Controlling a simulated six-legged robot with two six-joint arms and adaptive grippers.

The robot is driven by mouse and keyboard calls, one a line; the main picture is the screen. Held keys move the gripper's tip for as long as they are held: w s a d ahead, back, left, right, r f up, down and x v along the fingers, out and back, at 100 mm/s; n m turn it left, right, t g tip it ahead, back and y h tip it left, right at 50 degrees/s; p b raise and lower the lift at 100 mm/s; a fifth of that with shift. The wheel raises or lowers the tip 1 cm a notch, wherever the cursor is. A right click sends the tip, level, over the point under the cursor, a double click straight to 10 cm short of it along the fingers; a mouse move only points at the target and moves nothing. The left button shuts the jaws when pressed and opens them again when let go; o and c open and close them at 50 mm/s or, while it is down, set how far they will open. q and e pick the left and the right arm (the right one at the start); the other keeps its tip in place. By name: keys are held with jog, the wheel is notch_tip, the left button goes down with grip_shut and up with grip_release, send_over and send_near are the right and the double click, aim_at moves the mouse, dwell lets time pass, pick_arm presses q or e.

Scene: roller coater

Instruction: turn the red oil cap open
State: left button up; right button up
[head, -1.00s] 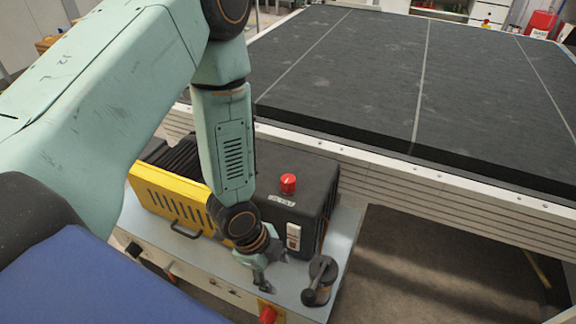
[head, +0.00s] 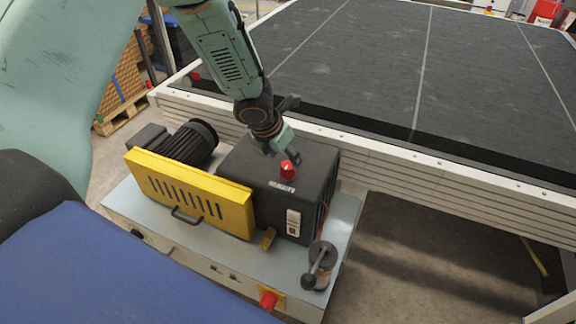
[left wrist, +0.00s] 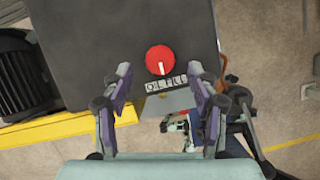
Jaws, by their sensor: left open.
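The red oil cap (head: 288,169) sits on top of a black box-shaped housing (head: 262,172), with a small label in front of it. In the left wrist view the cap (left wrist: 160,59) is round with a white line at its lower edge, and the label (left wrist: 166,84) lies just below it. My left gripper (head: 282,152) is just behind the cap in the head view, above the housing. Its two fingers (left wrist: 160,88) are spread apart and empty, with the cap ahead between their lines. I see no contact with the cap. My right gripper is not identifiable in either view.
A yellow slotted guard (head: 188,192) and a black motor (head: 186,142) stand left of the housing. A dark crank handle (head: 319,265) and a red knob (head: 268,299) are at the front. A large dark conveyor bed (head: 400,75) lies behind.

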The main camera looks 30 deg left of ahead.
aim_at(288, 165)
pick_arm(q)
jog(key=x, duration=0.4)
jog(key=shift+f, duration=0.1)
jog(key=shift+w+f, duration=0.15)
jog(key=shift+f, duration=0.25)
jog(key=shift+c, duration=0.4)
jog(key=c, duration=1.1)
